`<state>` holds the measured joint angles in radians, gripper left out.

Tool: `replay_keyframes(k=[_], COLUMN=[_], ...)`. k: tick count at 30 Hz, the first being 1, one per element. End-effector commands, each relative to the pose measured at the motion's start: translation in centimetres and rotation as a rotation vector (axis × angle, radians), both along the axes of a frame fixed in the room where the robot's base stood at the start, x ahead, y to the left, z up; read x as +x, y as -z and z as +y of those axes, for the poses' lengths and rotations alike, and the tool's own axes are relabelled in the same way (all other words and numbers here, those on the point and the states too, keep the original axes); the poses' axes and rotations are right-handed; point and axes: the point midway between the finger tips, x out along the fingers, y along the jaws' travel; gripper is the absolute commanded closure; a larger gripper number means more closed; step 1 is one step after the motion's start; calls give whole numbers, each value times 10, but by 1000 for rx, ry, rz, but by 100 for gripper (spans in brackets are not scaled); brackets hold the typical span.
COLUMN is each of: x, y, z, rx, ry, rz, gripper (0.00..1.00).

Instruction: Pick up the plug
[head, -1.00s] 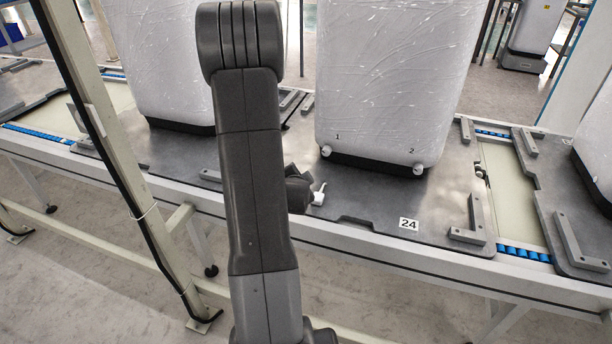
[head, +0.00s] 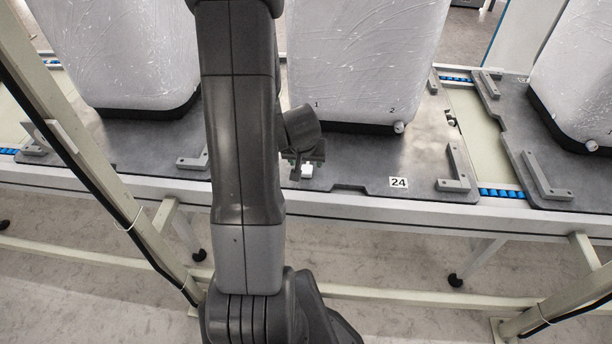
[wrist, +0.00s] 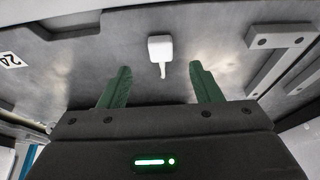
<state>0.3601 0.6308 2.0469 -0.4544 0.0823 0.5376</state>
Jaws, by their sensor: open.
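The plug (wrist: 160,47) is a small white block with a thin white stem. It lies on the dark grey pallet plate (wrist: 215,45), with its stem pointing toward my gripper (wrist: 160,82). In the wrist view it sits just beyond the green fingertips, between their lines. My gripper is open, with nothing between its fingers. In the head view my gripper (head: 303,154) is low over the plate, partly hidden by my arm. The white plug (head: 307,171) shows just below it. Whether the fingers touch the plate is not clear.
A wrapped white case (head: 365,60) marked 1 and 2 stands on the plate behind my gripper, a white knob (head: 398,127) at its lower right. Raised brackets (head: 456,172) edge the plate near label 24 (head: 398,182). A frame post (head: 75,150) stands at left.

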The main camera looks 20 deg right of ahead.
Motion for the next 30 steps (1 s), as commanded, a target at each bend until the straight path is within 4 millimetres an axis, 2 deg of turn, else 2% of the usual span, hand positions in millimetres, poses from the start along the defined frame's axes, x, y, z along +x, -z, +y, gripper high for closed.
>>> replay_keyframes(k=[1,3,11,21,29,30], x=[2,5,10,29,31,31], y=[11,17,26,66,66,66], z=[-1,-3,-5,-14,-14,-14], rx=[0,0,1,1,1,1], ry=[0,-1,2,1,1,1], rz=[0,0,0,-1,-2,-1], gripper=[42,42,42,42,42,48])
